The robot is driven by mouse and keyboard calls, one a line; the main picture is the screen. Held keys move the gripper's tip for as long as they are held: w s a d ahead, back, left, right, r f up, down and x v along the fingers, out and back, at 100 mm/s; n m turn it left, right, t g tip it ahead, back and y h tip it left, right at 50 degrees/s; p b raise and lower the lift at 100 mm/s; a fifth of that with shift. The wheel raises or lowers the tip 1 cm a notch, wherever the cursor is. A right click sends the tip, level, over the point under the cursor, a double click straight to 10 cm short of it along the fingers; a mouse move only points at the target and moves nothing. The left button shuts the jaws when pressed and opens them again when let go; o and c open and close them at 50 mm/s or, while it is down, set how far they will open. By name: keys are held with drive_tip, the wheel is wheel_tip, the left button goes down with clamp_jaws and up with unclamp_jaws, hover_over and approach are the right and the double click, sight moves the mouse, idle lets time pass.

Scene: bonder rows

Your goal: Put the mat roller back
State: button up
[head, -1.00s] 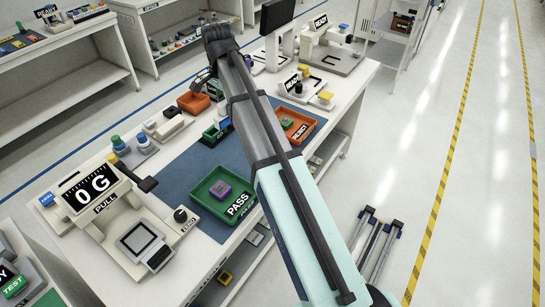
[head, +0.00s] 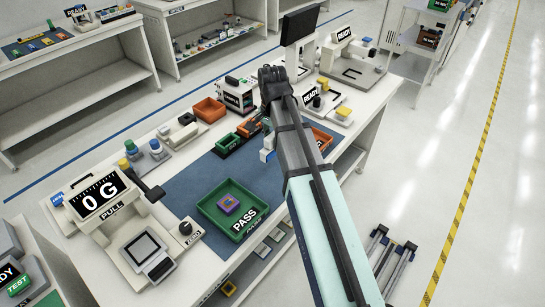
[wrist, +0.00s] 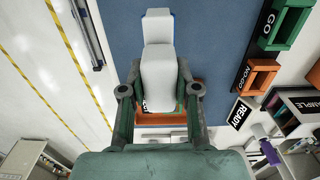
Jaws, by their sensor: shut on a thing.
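My gripper (wrist: 158,92) is shut on a white, blocky thing with a blue edge, which looks like the mat roller (wrist: 158,62). It is held over the blue mat (wrist: 207,50) in the wrist view; I cannot tell whether it touches the mat. In the head view the white and blue roller (head: 267,154) shows just left of my forearm, above the far part of the blue mat (head: 185,182). My arm hides most of the gripper there.
A green PASS tray (head: 205,207) with a purple part (head: 229,204) lies on the mat. An orange reject tray (head: 322,138) is partly behind my arm. Green (head: 228,144) and orange (head: 248,128) gauge blocks stand nearby. A pull tester (head: 103,200) stands at the front left.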

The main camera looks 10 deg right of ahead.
drive_tip(key=shift+f+p, duration=1)
drive_tip(key=shift+f, duration=3.75)
drive_tip(key=shift+f, duration=0.15)
drive_tip(key=o, duration=1)
wheel_tip(320, 180, up, 12)
drive_tip(key=b, duration=0.2)
drive_tip(key=shift+r+b, duration=0.2)
drive_tip(key=shift+b, duration=0.2)
